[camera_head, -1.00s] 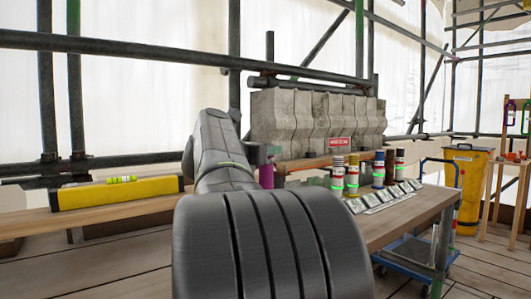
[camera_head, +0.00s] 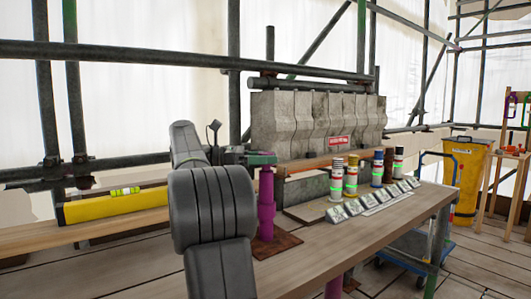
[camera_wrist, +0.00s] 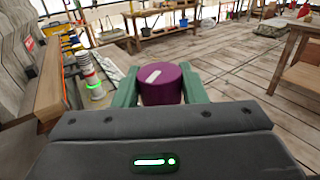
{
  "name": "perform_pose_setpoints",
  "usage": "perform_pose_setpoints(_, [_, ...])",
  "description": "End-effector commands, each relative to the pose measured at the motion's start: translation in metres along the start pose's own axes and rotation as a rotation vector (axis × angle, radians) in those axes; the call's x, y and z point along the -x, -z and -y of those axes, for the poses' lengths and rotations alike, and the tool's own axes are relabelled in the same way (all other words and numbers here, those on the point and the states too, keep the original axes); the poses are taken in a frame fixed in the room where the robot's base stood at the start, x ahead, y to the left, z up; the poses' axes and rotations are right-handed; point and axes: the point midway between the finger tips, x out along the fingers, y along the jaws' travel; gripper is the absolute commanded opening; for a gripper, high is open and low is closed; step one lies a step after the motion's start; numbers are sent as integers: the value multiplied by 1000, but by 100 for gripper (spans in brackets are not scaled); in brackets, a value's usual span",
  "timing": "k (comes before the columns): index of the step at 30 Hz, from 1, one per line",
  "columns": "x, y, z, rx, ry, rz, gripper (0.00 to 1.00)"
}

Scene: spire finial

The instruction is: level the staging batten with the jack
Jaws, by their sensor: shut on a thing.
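The magenta jack (camera_head: 266,205) stands upright on a brown base plate (camera_head: 285,242) on the wooden bench. My gripper (camera_head: 262,159) is shut on its top end. In the wrist view the purple round top of the jack (camera_wrist: 162,84) with a white mark sits between my two green fingers (camera_wrist: 160,92). The staging batten, seemingly the wooden plank at left (camera_head: 30,238), carries a yellow spirit level (camera_head: 100,207) with a green vial. The plank slopes up to the right in the picture. The bubble is too small to read. My arm hides the plank's right end.
Striped canisters (camera_head: 336,182) and a row of small tilted plates (camera_head: 370,204) stand on the bench (camera_head: 400,222) right of the jack. A carved stone block (camera_head: 300,125) is behind. A yellow bin (camera_head: 468,180) stands at right. Scaffold tubes cross the back.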

Motion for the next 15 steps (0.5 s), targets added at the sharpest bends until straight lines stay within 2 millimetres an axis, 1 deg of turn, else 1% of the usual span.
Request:
perform_pose_setpoints(6, [0, 2, -1, 4, 98, 0, 15])
perform_pose_setpoints(15, [0, 1, 0, 2, 147, -2, 15])
